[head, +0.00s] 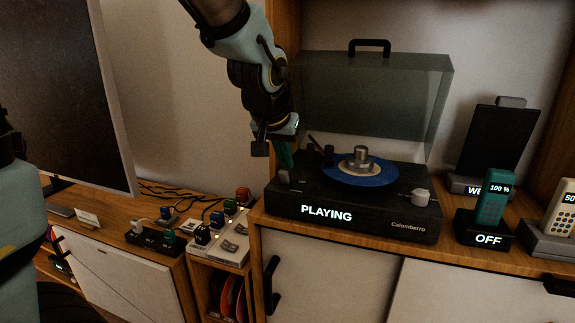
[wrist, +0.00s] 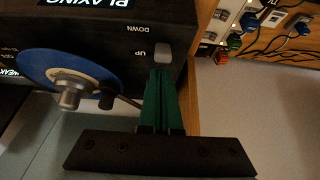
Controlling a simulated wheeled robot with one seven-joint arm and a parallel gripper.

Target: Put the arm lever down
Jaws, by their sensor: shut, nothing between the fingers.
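The black turntable (head: 380,222) stands on the wooden cabinet, its front display reading PLAYING. A blue record (head: 352,175) lies on it with a metal piece at its centre; it also shows in the wrist view (wrist: 40,68). The small grey arm lever (wrist: 163,52) sits at the turntable's edge, beside the UP label, with DOWN printed farther toward the display. My gripper (wrist: 161,73) is shut and empty, its green fingertips right by the lever; I cannot tell if they touch. In the head view my gripper (head: 286,165) is above the turntable's left end.
The clear lid (head: 370,95) stands raised behind the turntable. On the left are a power strip (head: 158,240), a light box with coloured plugs (head: 228,240), cables and a large screen (head: 65,90).

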